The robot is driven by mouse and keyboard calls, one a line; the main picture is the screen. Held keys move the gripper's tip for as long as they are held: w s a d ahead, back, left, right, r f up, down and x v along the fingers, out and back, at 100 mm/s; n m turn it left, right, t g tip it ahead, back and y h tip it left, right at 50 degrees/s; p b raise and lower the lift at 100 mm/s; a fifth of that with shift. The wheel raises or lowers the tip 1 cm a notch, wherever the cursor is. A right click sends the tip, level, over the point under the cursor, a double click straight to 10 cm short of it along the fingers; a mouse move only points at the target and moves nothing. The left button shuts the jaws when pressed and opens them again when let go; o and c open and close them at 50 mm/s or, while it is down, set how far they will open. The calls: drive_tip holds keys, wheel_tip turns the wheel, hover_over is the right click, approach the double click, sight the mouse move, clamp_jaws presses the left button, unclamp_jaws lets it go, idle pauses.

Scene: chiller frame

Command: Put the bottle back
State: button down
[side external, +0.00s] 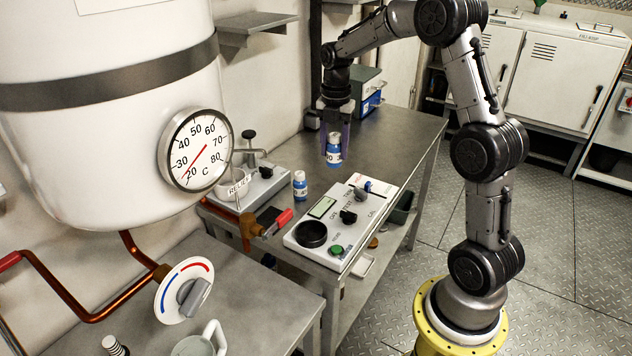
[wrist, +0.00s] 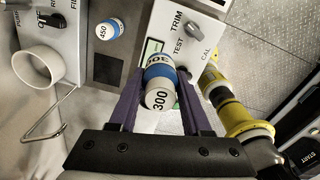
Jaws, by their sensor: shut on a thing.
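My gripper (side external: 336,138) is shut on a small bottle (side external: 334,152) with a blue band and a white label, held above the bench. In the wrist view the bottle (wrist: 160,88) sits between the purple fingers of my gripper (wrist: 162,95), and its grey end reads 300. A second similar bottle (side external: 300,186) stands on the bench, left of the panel box. It also shows in the wrist view (wrist: 108,31), where its top reads 450. The panel box (side external: 340,222) has a display, knobs, a green button and a dark round opening (side external: 311,234).
A relief unit (side external: 256,184) with a metal lever stands left of the bottles. A red-handled valve (side external: 268,226) is near the panel box. A large white tank with a dial gauge (side external: 195,152) fills the left. The bench top (side external: 395,140) behind is largely clear.

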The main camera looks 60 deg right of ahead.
drive_tip(key=shift+m, duration=0.3)
drive_tip(key=w+d+f, duration=0.3)
drive_tip(key=f, duration=0.1)
drive_tip(key=w+d+f, duration=0.3)
drive_tip(key=w+f, duration=0.1)
drive_tip(key=w+d+f, duration=0.3)
drive_tip(key=w+f, duration=0.1)
drive_tip(key=shift+w+d, duration=0.1)
drive_tip(key=shift+d, duration=0.05)
drive_tip(key=shift+f, duration=1.6)
drive_tip(key=shift+f, duration=0.2)
drive_tip(key=shift+c, duration=1.8)
unclamp_jaws()
drive_tip(key=shift+r, duration=0.1)
